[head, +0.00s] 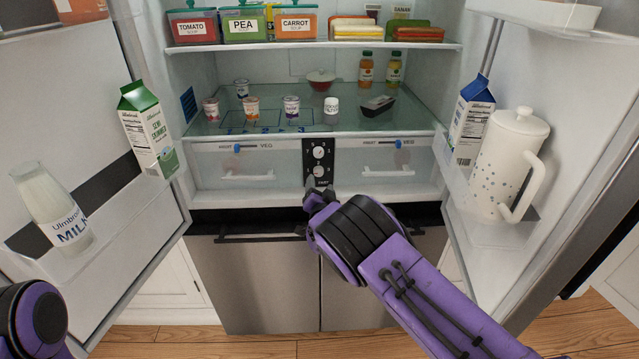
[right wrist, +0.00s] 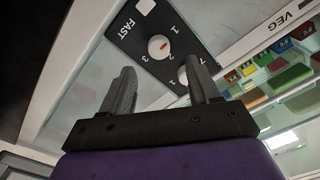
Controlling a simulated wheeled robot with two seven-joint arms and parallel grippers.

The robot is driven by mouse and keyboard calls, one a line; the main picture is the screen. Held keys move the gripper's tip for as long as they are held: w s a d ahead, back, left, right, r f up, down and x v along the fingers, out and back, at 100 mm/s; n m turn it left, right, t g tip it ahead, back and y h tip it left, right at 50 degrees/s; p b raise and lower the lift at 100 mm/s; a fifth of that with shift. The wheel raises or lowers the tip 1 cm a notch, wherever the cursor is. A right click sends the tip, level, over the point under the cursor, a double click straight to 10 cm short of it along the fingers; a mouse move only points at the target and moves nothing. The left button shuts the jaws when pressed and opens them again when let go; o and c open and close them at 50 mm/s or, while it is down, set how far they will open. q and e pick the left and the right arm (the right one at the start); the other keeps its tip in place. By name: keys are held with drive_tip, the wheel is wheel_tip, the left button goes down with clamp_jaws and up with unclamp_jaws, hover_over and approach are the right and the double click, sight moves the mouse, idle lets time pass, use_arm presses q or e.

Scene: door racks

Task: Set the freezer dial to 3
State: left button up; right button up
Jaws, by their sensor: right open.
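The black control panel (head: 320,160) sits between the two veg drawers, with two round white dials one above the other. In the right wrist view the lower dial (right wrist: 158,47) has 1, 2 and 3 around it and a red mark on its face; I cannot tell exactly which number it points to. The other dial (right wrist: 183,75) is partly behind a finger. My right gripper (head: 316,188) is just below the panel in the head view. In the wrist view its open fingers (right wrist: 160,84) are apart and empty, short of the lower dial. My left gripper is out of view.
Veg drawers (head: 235,164) (head: 395,157) flank the panel. The glass shelf above holds several small pots and a black dish (head: 378,105). Open doors stand either side, holding milk cartons (head: 148,130) (head: 470,120), a bottle (head: 52,207) and a white jug (head: 505,165).

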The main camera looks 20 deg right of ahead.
sight(319, 173)
drive_tip(key=b+x, duration=0.2)
drive_tip(key=x, duration=0.1)
drive_tip(key=f+b+x, duration=0.1)
drive_tip(key=x, duration=0.1)
drive_tip(key=shift+b, duration=0.35)
drive_tip(key=shift+w+d+r, duration=0.1)
drive_tip(key=shift+w+r, duration=0.2)
drive_tip(key=shift+w, duration=0.15)
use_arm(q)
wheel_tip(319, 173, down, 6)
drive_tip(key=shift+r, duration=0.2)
use_arm(e)
drive_tip(key=shift+r, duration=0.15)
drive_tip(key=c, duration=1)
